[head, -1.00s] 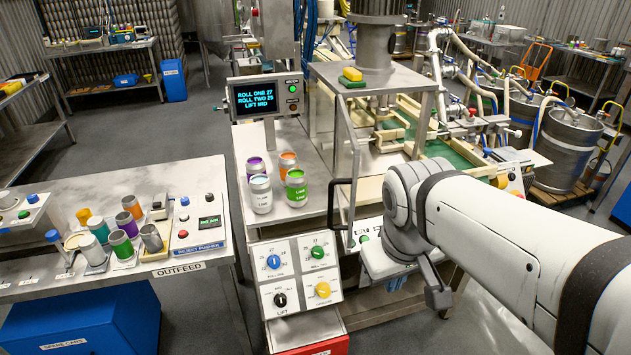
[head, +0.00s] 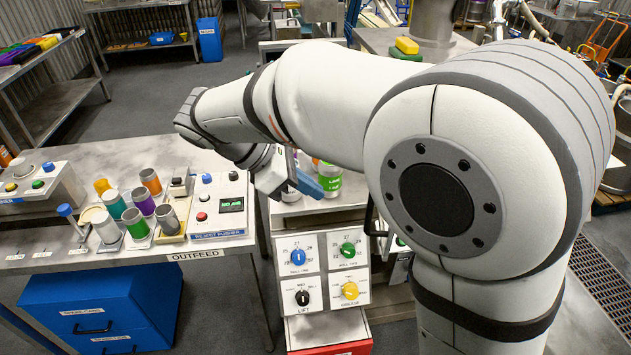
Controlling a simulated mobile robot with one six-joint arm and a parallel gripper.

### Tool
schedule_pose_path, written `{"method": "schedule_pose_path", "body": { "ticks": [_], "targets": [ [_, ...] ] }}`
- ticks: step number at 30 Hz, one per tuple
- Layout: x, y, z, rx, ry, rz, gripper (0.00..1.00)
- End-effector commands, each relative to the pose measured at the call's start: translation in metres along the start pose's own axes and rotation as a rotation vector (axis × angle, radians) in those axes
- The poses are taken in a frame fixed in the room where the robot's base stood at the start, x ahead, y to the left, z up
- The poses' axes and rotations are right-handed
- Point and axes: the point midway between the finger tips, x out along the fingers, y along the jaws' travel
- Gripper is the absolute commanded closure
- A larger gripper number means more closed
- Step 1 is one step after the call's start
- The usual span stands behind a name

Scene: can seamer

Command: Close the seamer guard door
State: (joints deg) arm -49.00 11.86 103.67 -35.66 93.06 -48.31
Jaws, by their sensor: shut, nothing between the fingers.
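The seamer guard door is mostly hidden behind my arm in the head view. Only its black handle (head: 370,216) shows, partly, just left of my arm's big joint. How far the door stands open cannot be seen now. My gripper (head: 312,188) has blue fingers that are shut and empty. It is left of the handle and apart from it in the picture, in front of the cans on the seamer's table. A green-labelled can (head: 330,178) shows just behind the fingers.
The control panel with coloured knobs (head: 322,274) is below my gripper. The outfeed table (head: 100,262) with several cans and a reject pusher box (head: 220,205) is on the left. A yellow sponge (head: 407,45) lies on the seamer top.

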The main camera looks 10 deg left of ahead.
Motion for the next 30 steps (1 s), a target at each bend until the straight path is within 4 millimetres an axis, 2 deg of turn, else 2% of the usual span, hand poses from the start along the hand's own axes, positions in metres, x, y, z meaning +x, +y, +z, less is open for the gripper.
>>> {"method": "schedule_pose_path", "body": {
  "ticks": [9,15,22,30],
  "targets": [
    [0.067,-0.001,0.000,-0.003,-0.001,-0.001,1.00],
    [0.089,-0.001,0.018,-0.002,0.001,0.001,1.00],
    [0.099,-0.001,0.026,-0.004,0.001,0.004,1.00],
    [0.096,0.000,0.022,-0.011,0.002,0.012,1.00]
  ]
}}
